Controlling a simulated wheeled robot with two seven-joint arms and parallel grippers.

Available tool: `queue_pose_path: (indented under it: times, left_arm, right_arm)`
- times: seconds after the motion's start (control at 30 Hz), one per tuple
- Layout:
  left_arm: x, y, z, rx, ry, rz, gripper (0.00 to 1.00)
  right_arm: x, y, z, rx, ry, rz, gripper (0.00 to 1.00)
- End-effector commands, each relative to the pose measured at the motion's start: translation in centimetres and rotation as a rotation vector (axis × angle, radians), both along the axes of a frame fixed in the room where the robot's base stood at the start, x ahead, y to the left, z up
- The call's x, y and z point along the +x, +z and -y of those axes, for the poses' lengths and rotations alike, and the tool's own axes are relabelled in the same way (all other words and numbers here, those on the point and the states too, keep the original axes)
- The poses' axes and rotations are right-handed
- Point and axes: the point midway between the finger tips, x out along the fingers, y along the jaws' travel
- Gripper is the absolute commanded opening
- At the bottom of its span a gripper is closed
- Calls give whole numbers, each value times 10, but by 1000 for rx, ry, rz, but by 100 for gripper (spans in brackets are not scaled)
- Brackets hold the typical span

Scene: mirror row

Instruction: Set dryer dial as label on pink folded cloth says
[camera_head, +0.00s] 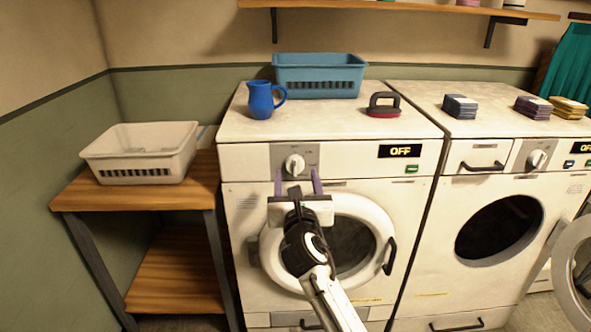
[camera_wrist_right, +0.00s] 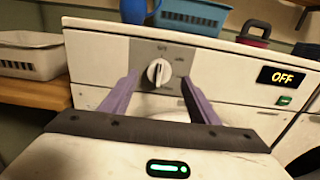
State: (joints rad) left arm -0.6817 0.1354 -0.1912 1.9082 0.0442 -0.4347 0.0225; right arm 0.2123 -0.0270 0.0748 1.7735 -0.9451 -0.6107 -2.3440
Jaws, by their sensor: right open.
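The left white machine (camera_head: 235,205) has a white dial (camera_head: 295,165) on a grey plate, its pointer roughly upright; its display (camera_head: 400,151) reads OFF. The dial also shows in the right wrist view (camera_wrist_right: 158,72). My right gripper (camera_head: 297,184) is open, its purple fingers in front of and slightly below the dial, one to each side, with nothing between them. I cannot tell whether they touch the panel. A mauve-pink folded stack (camera_head: 534,107) lies on the right machine; a small pink item (camera_head: 468,2) is cut off on the shelf. No label is readable. My left gripper is out of view.
The right machine (camera_head: 460,200) has its own dial (camera_head: 537,158) and an open round door (camera_head: 572,265). A blue jug (camera_head: 262,100), blue basket (camera_head: 320,76) and dark-handled red item (camera_head: 383,106) stand on the left machine. A white basket (camera_head: 142,152) sits on a wooden table (camera_head: 85,195).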

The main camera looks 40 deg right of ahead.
Motion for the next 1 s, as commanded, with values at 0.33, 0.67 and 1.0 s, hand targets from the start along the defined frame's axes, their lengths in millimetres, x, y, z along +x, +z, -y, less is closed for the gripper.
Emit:
queue_pose_path:
  times: [0.33, 0.67, 1.0]
  left_arm:
    - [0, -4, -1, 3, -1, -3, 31]
    - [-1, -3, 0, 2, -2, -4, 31]
    - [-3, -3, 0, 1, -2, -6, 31]
  right_arm:
    - [39, -1, 24, 1, 0, 0, 55]
    - [42, 0, 26, 2, 1, 0, 55]
    - [42, -1, 26, 4, 1, 1, 16]
